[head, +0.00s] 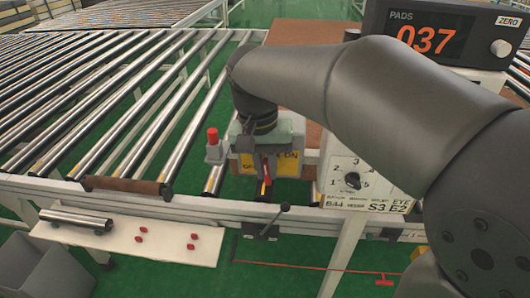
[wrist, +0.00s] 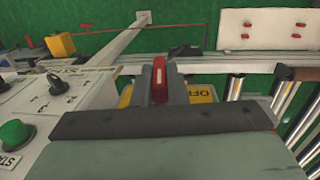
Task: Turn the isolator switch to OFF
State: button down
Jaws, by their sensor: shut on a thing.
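The isolator switch has a yellow plate (head: 288,165) on a grey box, with "ON" at its right in the head view. In the wrist view "OFF" shows on the plate (wrist: 203,93), partly covered by my gripper. The red handle (wrist: 159,78) stands between the two grey fingers, pointing roughly straight up the picture. It also shows as a small red strip in the head view (head: 267,181). My gripper (wrist: 160,90) is shut on the red handle. The handle's base is hidden behind my gripper.
A red beacon or button post (head: 213,146) stands just left of the switch. A panel with a numbered rotary knob (head: 352,181) is at its right. A black lever (head: 275,220) sits below. Rollers (head: 120,110) fill the left. A display (head: 430,38) reads 037.

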jog(key=shift+a+r+h+p, duration=0.1)
jog(key=shift+a+h+p, duration=0.15)
jog(key=shift+h+p, duration=0.75)
jog(key=g+h+p, duration=0.1)
jog(key=h+p, duration=0.1)
jog(key=h, duration=0.2)
jog(key=f+g+h+p, duration=0.1)
jog(key=h+p, duration=0.2)
jog(key=h, duration=0.2)
jog(key=a+g+h+p, duration=0.1)
jog(key=h+p, duration=0.2)
jog(key=h, duration=0.2)
jog(key=shift+w+f, duration=0.15)
jog(key=shift+f, duration=0.1)
jog(key=shift+f+h, duration=0.1)
jog(key=shift+h, duration=0.2)
jog(key=c, duration=1.4)
grip_release()
jog(key=shift+c, duration=0.2)
